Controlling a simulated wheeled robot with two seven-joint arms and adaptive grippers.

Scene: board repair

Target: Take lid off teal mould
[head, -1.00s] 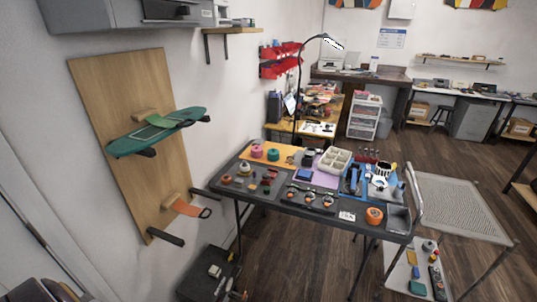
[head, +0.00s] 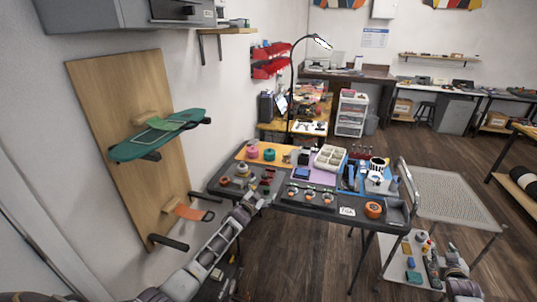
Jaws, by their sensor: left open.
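A small round teal mould (head: 269,155) stands on the orange mat at the back left of the workbench, just right of a similar pink one (head: 253,152). It is too small to make out its lid clearly. My left gripper (head: 263,196) is open over the bench's front left edge, in front of the teal mould and apart from it. Part of my right arm shows at the lower right, but its gripper cannot be seen.
The dark workbench (head: 325,212) is crowded with small parts, a pale compartment tray (head: 330,157) and an orange roll (head: 373,210). A lamp (head: 292,100) rises behind it. A pegged wooden board (head: 85,85) holds a teal skateboard deck (head: 150,146) at left. A cart (head: 440,195) stands at right.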

